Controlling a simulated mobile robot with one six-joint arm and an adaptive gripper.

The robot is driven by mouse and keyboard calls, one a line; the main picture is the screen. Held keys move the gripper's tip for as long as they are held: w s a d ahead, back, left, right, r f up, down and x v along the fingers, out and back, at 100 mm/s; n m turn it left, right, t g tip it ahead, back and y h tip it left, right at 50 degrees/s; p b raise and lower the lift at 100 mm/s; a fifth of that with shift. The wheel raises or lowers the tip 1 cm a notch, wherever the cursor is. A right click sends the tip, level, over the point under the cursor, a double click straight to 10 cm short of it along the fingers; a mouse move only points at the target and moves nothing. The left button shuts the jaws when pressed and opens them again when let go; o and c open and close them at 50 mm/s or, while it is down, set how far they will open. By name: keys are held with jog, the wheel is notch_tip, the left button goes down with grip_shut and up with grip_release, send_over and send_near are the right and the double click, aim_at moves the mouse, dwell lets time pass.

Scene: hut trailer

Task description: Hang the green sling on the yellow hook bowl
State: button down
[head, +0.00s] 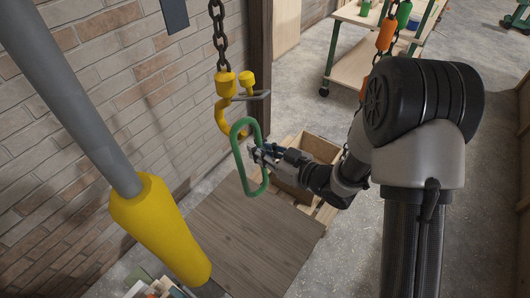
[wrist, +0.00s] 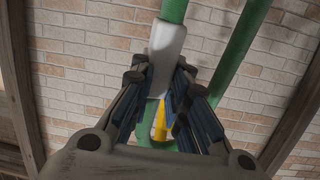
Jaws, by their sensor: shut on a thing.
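The green sling (head: 237,163) is a long upright loop in the head view, with a pale sleeve (wrist: 166,48) in the wrist view. My gripper (head: 257,152) is shut on the sling at its right side, with the fingers (wrist: 160,80) on both sides of the sleeve. The yellow hook (head: 221,112) hangs from a dark chain (head: 219,25), just above and left of the sling's top. The sling's top overlaps the hook's lower right in the picture; I cannot tell whether they touch. A yellow part (wrist: 159,122) shows between the fingers in the wrist view.
A brown wooden board (head: 250,235) and an open wooden box (head: 318,150) lie below. A brick wall (head: 110,75) is behind.

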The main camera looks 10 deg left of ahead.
jog(key=w+a+f+b, duration=0.1)
jog(key=a+f+b, duration=0.2)
jog(key=a+f, duration=0.1)
jog(key=shift+w+f+b, duration=0.25)
jog(key=shift+w+b, duration=0.05)
jog(key=shift+b, duration=0.1)
dwell(0.5)
dwell(0.6)
jog(key=c, duration=1.5)
grip_release()
jog(key=shift+o, duration=0.2)
